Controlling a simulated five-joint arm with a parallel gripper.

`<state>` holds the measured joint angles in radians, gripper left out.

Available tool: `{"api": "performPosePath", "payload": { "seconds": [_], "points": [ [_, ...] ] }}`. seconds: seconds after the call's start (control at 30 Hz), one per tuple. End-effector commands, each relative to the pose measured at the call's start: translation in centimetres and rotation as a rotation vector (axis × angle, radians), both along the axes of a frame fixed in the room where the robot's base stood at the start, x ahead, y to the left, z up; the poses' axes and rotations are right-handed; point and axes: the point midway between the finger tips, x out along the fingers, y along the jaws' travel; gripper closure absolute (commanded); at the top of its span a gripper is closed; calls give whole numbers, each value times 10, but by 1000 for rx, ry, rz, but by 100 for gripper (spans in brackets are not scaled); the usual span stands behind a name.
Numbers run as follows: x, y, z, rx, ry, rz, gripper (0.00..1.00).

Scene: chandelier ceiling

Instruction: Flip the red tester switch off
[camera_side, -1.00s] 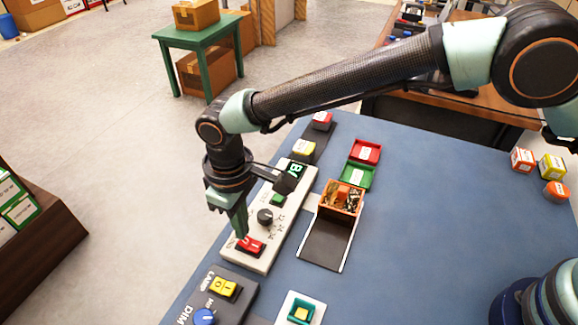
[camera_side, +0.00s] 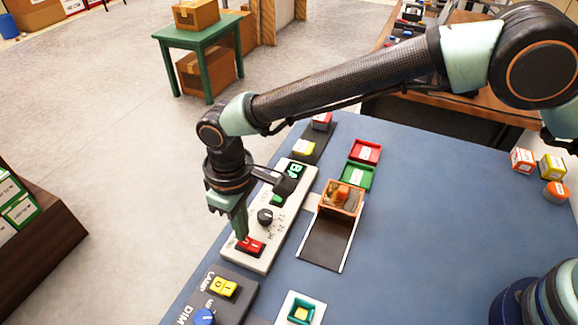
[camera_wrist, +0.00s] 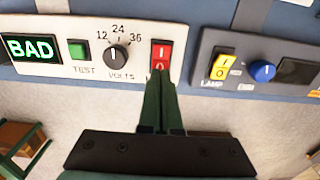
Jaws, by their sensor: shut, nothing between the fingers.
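The red tester switch (camera_side: 251,246) is a rocker at the near end of the white tester panel (camera_side: 247,264). In the wrist view the red switch (camera_wrist: 162,53) has a mark on its upper half and an "O" on its lower half. My gripper (camera_side: 243,236) is shut and empty, and its tips (camera_wrist: 160,78) are at the "O" end of the switch. The tips look to be at or against it; I cannot tell firm contact. The tester display (camera_wrist: 31,48) is lit green and reads "BAD". The exact tilt of the rocker is partly hidden.
The panel also has a green test button (camera_wrist: 78,49) and a black volts knob (camera_wrist: 117,53). The lamp panel (camera_side: 236,279) stands close by, with a yellow rocker (camera_side: 224,286) and a blue knob (camera_side: 204,316). An orange bin (camera_side: 341,203) lies right of the tester.

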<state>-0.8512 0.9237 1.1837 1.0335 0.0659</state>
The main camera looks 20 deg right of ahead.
Motion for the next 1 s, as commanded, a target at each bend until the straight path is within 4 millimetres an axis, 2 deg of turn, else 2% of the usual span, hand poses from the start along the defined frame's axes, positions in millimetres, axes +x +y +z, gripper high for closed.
{"api": "performPosePath", "payload": {
  "seconds": [1.0],
  "points": [
    [0,0,-14,-1,1,0,100]
  ]
}}
